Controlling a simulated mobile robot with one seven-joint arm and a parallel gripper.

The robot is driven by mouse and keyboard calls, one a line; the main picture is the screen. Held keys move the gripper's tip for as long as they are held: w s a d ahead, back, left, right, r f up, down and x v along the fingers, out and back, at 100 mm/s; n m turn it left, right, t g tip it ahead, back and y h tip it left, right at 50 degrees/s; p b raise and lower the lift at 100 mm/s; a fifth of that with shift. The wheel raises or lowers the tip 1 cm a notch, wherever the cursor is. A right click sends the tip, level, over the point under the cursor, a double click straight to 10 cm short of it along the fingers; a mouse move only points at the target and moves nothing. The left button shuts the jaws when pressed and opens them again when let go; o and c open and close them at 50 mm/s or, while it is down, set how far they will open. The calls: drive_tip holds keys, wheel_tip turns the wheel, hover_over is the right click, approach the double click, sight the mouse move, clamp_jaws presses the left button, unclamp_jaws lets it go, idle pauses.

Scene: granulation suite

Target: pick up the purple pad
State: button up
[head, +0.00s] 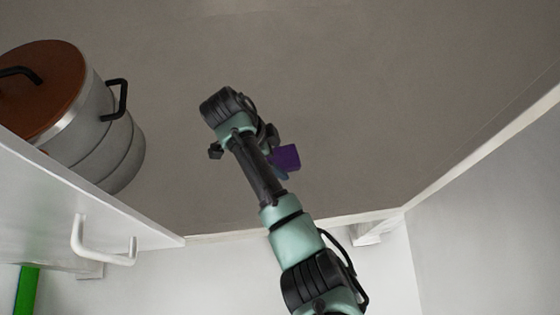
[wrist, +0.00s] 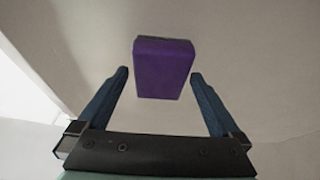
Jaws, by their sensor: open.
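The purple pad (head: 285,157) shows as a small block on the grey-brown surface, just right of my arm's end in the head view. In the wrist view the purple pad (wrist: 163,68) is upper centre, whole in sight. My gripper (wrist: 160,75) is open, with one blue finger on each side of the pad in the picture. There is a visible gap between each finger and the pad. I cannot tell whether the fingertips reach the pad's depth. In the head view my arm hides most of the gripper.
A metal drum (head: 95,130) with a brown lid and black handles stands at the left. A white panel with a white handle (head: 100,243) is at lower left, near a green strip (head: 27,290). A pale edge bounds the surface. The surface around the pad looks clear.

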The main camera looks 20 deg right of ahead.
sight(277, 158)
drive_tip(key=shift+d+f, duration=0.1)
drive_tip(key=shift+f, duration=0.1)
drive_tip(key=c, duration=1.3)
drive_tip(key=shift+o, duration=0.2)
wheel_tip(277, 158, up, 10)
drive_tip(key=p, duration=0.4)
drive_tip(key=shift+p, duration=0.3)
